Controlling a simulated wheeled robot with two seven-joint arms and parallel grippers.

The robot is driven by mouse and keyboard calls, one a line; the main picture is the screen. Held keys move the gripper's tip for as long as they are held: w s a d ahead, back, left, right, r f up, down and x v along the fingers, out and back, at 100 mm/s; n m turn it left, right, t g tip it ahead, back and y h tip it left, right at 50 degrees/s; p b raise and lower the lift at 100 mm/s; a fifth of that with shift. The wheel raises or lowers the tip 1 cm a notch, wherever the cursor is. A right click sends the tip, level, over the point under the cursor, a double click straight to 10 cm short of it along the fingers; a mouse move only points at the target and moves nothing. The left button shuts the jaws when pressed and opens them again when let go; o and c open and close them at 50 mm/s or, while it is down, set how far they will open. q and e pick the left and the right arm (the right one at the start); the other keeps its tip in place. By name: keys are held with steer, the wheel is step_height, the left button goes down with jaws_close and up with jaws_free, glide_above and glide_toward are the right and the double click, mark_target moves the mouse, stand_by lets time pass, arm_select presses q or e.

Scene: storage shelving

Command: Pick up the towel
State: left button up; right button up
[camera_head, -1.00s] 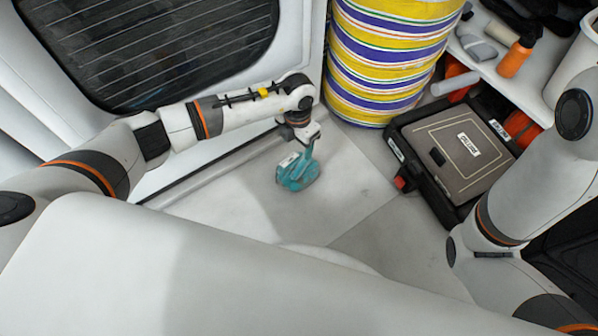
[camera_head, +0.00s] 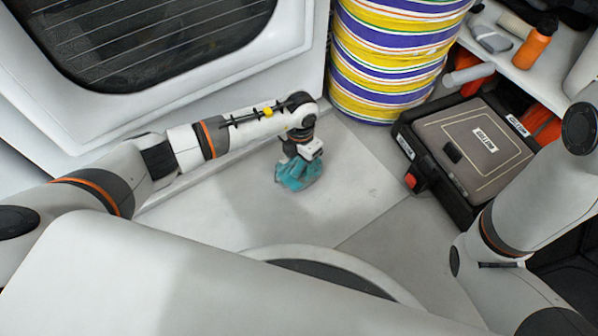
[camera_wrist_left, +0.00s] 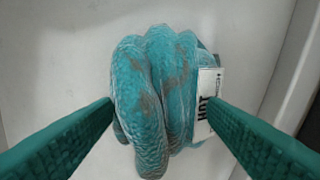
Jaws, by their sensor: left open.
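A teal, folded towel (camera_head: 299,174) with worn grey patches lies on the pale floor below my left gripper (camera_head: 300,160). In the left wrist view the towel (camera_wrist_left: 155,90) is bunched in thick folds, with a white label on its right side. My left gripper (camera_wrist_left: 160,110) is open there, its teal fingers on either side of the towel. I cannot tell whether the fingers touch it. My left wrist partly hides the towel in the head view. My right arm shows at the right, but its gripper is out of view.
A stack of yellow, white and purple striped rolls (camera_head: 390,60) stands behind. A black case with a grey lid (camera_head: 475,140) lies to the right. A white panel with a dark window (camera_head: 150,50) bounds the left.

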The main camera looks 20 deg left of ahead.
arm_select(q)
jaws_close()
stand_by(0.3)
